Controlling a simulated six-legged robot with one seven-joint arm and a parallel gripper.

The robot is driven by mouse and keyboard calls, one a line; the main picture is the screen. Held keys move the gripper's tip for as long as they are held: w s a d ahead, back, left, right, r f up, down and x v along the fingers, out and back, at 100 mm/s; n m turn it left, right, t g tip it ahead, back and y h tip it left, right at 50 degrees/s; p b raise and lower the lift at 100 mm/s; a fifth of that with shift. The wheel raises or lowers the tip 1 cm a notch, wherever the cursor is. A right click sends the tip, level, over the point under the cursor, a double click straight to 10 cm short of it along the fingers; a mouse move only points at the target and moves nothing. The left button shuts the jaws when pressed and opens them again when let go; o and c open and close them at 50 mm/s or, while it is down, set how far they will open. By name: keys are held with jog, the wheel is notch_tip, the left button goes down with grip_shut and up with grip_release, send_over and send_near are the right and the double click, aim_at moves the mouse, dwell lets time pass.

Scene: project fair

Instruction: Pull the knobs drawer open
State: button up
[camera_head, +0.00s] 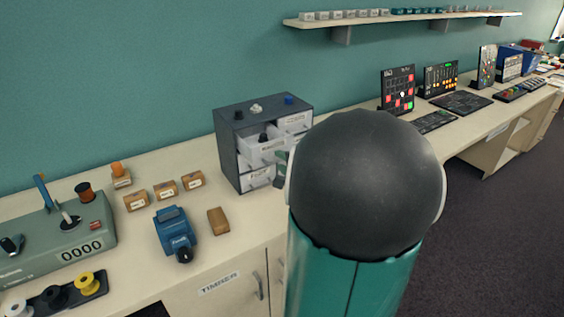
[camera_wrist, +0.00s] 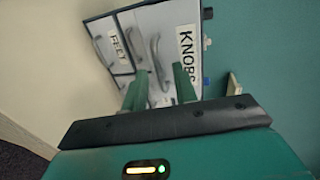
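The grey drawer cabinet (camera_head: 232,150) stands on the counter against the wall. In the wrist view the knobs drawer (camera_wrist: 186,22) shows a pale front with a KNOBS label and a curved grey handle (camera_wrist: 155,52). My gripper (camera_wrist: 160,72) is open, its two green fingers apart and pointing at this front, with the handle showing between and just beyond the tips. I cannot tell whether they touch it. In the head view a fingertip of my gripper (camera_head: 281,166) shows beside the cabinet front; my arm hides the rest. One pale drawer (camera_head: 263,150) there stands out from the cabinet; its label is unreadable.
A drawer labelled FELT (camera_wrist: 119,46) adjoins in the wrist view. Small knobs (camera_head: 257,108) sit on the cabinet top. A blue device (camera_head: 175,232) and small brown boxes (camera_head: 165,190) lie left of the cabinet. Control panels (camera_head: 397,90) stand to the right.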

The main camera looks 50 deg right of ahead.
jog(key=v, duration=1.3)
jog(key=shift+f, duration=0.1)
